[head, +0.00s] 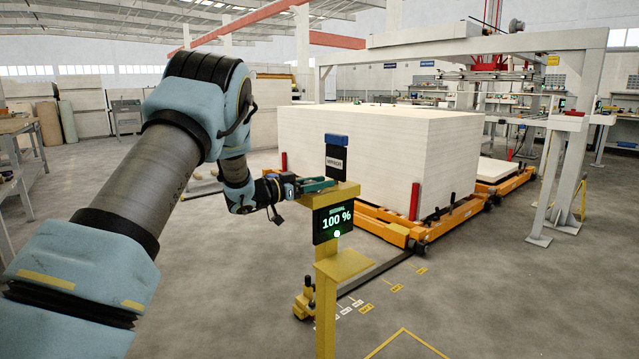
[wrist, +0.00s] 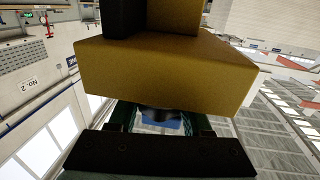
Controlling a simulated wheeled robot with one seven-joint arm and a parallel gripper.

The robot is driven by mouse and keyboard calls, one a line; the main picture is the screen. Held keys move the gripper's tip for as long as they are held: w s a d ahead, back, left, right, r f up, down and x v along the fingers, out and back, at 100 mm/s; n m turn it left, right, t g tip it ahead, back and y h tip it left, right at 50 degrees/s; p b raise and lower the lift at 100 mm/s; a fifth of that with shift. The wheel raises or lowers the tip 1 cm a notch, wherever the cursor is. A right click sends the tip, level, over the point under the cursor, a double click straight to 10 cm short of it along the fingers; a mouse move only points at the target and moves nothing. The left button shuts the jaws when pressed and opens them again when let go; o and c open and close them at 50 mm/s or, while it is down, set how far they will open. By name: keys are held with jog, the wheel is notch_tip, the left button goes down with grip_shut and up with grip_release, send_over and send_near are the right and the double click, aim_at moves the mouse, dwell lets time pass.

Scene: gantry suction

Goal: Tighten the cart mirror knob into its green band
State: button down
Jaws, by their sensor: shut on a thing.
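The yellow cart post (head: 327,300) stands in the middle of the head view, with a dark mirror head (head: 337,162) with a blue top on it. A black display (head: 333,222) on the post reads 100 % in green; its small heading is hard to read. My gripper (head: 322,185) is at the post's upper left, its green fingers by the yellow block. In the wrist view the yellow block (wrist: 165,72) fills the middle. Below it a dark knob (wrist: 162,109) shows between my green fingers, which are shut on it. The knob's band and pointer are hidden.
Behind the post, a large pale stack (head: 385,150) rests on an orange cart (head: 400,235) with red uprights. A grey gantry (head: 585,130) stands at the right. The floor at front right is clear, with yellow marks (head: 400,335).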

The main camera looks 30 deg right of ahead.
jog(key=shift+c, duration=1.7)
grip_release()
jog(key=a, duration=1)
jog(key=shift+s+a+b, duration=0.25)
jog(key=shift+a+b, duration=0.15)
